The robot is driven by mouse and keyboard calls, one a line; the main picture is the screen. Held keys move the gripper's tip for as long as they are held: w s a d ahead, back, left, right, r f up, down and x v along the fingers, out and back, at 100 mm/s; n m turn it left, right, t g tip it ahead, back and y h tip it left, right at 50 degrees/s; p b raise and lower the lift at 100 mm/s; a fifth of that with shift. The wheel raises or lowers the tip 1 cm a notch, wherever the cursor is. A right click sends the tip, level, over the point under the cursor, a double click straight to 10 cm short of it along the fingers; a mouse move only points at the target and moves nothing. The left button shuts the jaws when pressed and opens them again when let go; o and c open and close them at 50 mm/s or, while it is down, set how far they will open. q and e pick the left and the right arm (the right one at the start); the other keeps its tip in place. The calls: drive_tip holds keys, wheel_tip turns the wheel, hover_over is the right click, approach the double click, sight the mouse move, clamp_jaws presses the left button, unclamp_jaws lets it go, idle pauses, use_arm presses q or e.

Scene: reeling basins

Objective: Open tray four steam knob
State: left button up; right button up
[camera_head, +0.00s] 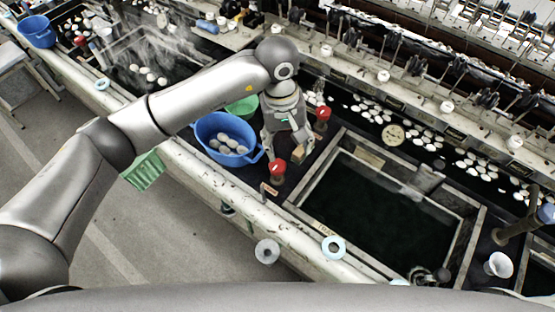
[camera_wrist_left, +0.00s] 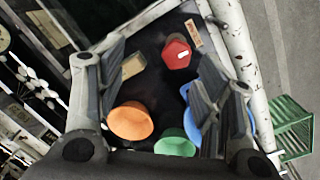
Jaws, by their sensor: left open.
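A red knob (camera_head: 277,167) with a small white mark stands at the front left corner of the dark basin (camera_head: 345,232). A second red knob (camera_head: 322,114) stands farther back, right of my left gripper (camera_head: 285,150). I cannot tell which is tray four's. My left gripper points down between the two knobs, its fingers apart and empty. In the left wrist view, a red knob (camera_wrist_left: 177,54) lies ahead between the open fingers, apart from them. My right gripper is in neither view.
A blue tub (camera_head: 205,132) with pale cocoons and a green bowl (camera_head: 246,106) stand left of my left gripper. An orange rounded thing (camera_wrist_left: 131,121) sits near one finger. White cocoons (camera_head: 420,137) lie behind the basin. Reeling fittings (camera_head: 410,65) line the back.

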sight(278, 164)
use_arm(q)
drive_tip(key=shift+t+y, duration=0.3)
drive_tip(key=shift+y, duration=0.4)
drive_tip(key=f+p, duration=0.1)
drive_tip(key=f, duration=0.2)
drive_tip(key=a+f+p, duration=0.1)
drive_tip(key=f, duration=0.2)
drive_tip(key=w+a+f+p, duration=0.1)
drive_tip(key=f, duration=0.2)
drive_tip(key=shift+w+a+p, duration=0.1)
drive_tip(key=shift+a+p, duration=0.05)
drive_tip(key=shift+p, duration=0.2)
drive_tip(key=shift+f, duration=0.65)
